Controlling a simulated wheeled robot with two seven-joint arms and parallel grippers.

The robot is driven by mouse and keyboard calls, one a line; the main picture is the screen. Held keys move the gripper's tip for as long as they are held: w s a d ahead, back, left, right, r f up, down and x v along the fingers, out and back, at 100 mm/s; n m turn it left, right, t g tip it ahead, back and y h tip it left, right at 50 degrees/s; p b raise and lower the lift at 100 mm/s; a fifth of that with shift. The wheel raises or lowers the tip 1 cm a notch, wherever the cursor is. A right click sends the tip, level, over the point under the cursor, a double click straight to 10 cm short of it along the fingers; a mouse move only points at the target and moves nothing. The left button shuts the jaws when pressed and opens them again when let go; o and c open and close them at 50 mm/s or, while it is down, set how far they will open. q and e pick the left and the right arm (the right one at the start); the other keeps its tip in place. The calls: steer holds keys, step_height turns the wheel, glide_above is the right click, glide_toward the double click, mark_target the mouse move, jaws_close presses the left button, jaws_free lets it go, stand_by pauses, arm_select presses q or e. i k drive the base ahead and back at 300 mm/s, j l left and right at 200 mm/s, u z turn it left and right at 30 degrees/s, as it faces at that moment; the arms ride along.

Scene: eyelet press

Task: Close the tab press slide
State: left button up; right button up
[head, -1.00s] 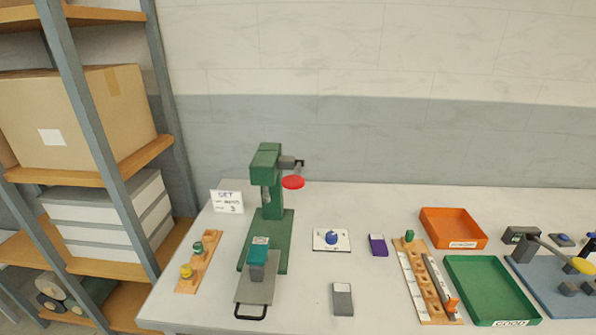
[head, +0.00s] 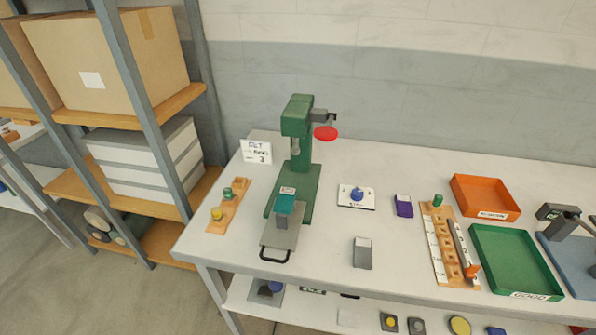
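The green press (head: 299,130) stands on the left part of the white table, with a red disc (head: 326,133) on a short arm at its upper right. Its grey slide plate (head: 282,240) sticks out of the green base (head: 306,206) toward the table's front edge, so the slide is pulled out. A black loop handle (head: 275,257) is at the slide's front end. A block with a teal top (head: 285,206) sits on the slide, in front of the press head. Neither of my grippers shows in the head view.
A wooden strip with green and yellow knobs (head: 228,207) lies left of the press, below a white sign (head: 257,151). A white plate with a blue knob (head: 357,196) and a grey block (head: 362,253) are to the right. Orange (head: 485,197) and green (head: 515,262) trays stand farther right.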

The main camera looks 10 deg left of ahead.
mark_target(281, 231)
steer(key=k+l+z, duration=0.1)
steer(key=z, duration=0.3)
steer(key=k+l+z, duration=0.2)
steer(key=z, duration=0.15)
